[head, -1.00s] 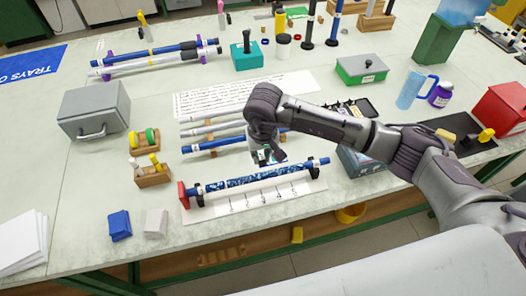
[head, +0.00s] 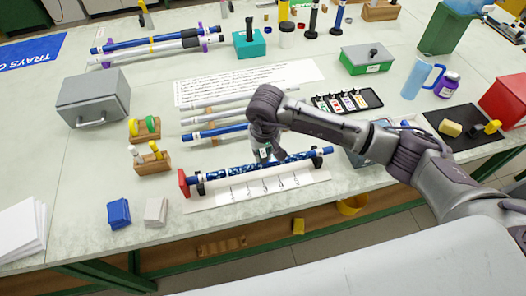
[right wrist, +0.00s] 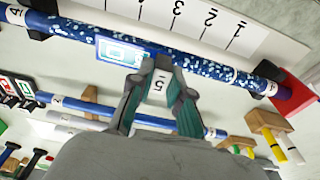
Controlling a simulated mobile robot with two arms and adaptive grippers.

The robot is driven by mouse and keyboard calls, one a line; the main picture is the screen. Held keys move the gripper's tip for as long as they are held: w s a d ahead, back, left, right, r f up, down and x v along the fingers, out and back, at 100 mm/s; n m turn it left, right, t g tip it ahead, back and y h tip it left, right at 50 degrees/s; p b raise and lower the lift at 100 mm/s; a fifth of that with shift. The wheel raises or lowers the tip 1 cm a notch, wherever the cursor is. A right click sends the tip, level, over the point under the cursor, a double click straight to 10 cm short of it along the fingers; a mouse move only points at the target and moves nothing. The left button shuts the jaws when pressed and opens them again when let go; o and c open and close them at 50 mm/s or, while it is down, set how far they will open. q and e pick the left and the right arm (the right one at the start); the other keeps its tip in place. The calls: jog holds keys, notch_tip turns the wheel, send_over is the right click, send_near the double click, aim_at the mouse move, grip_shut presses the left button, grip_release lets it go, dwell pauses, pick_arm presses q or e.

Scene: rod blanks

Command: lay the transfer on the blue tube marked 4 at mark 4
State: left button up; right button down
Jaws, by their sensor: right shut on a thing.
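The blue tube marked 4 (head: 228,171) is speckled white and lies in black supports with a red stop at its left end. Its 4 label (right wrist: 15,15) shows in the right wrist view. My right gripper (head: 263,156) is over the tube's middle, pointing down. In the right wrist view it (right wrist: 167,66) is shut on a small white piece that seems to read 5. A pale blue-white patch, apparently the transfer (right wrist: 122,51), is at the tube beside the fingertips; I cannot tell if it touches. Mark 4 is not readable. My left gripper is not in view.
A white scale strip (head: 305,181) with marks lies along the tube's front. Other tubes (head: 215,133) lie just behind. A black tray of cards (head: 373,97) and a dark mat (head: 480,142) are to the right. Blue (head: 119,212) and white (head: 156,211) blocks stand front left.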

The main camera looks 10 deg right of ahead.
dwell(0.4)
jog(key=shift+b, duration=0.4)
jog(key=shift+f+b, duration=0.6)
dwell(0.9)
jog(key=shift+f+b, duration=0.1)
jog(key=shift+b, duration=0.35)
dwell(1.8)
jog(key=shift+r+p, duration=1.25)
jog(key=shift+r, duration=2.35)
